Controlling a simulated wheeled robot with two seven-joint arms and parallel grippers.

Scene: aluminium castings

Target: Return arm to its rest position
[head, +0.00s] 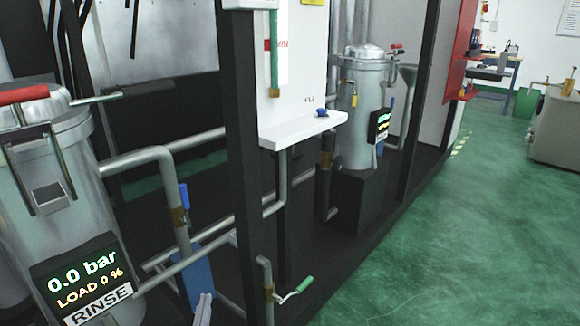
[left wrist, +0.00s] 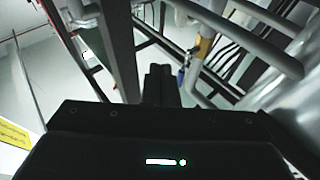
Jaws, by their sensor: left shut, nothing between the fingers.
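My right gripper is in neither view.
A steel vessel (head: 62,190) with a display reading RINSE (head: 84,277) stands at the left. A black post (head: 243,150), a green-handled valve (head: 296,290) and a white shelf (head: 300,130) stand nearby. A second vessel (head: 362,120) is farther back. Green floor (head: 480,220) is clear at right.

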